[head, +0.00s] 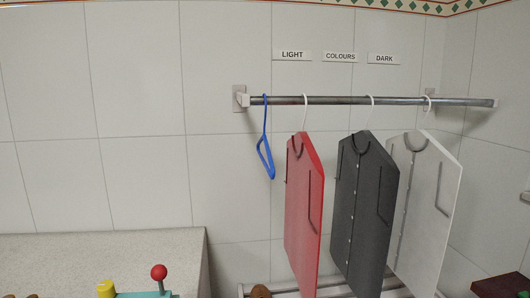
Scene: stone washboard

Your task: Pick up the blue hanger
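The blue hanger (266,150) hangs empty by its hook from the left end of the metal rail (340,100) in the head view. It is seen nearly edge-on, and nothing touches it except the rail. My left and right grippers are not in the frame.
To its right hang a red shirt (304,210), a dark grey shirt (362,210) and a white shirt (425,200) on white hangers. A stone ledge (100,255) is at lower left, with a red ball-topped toy (159,272). The wall left of the hanger is clear.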

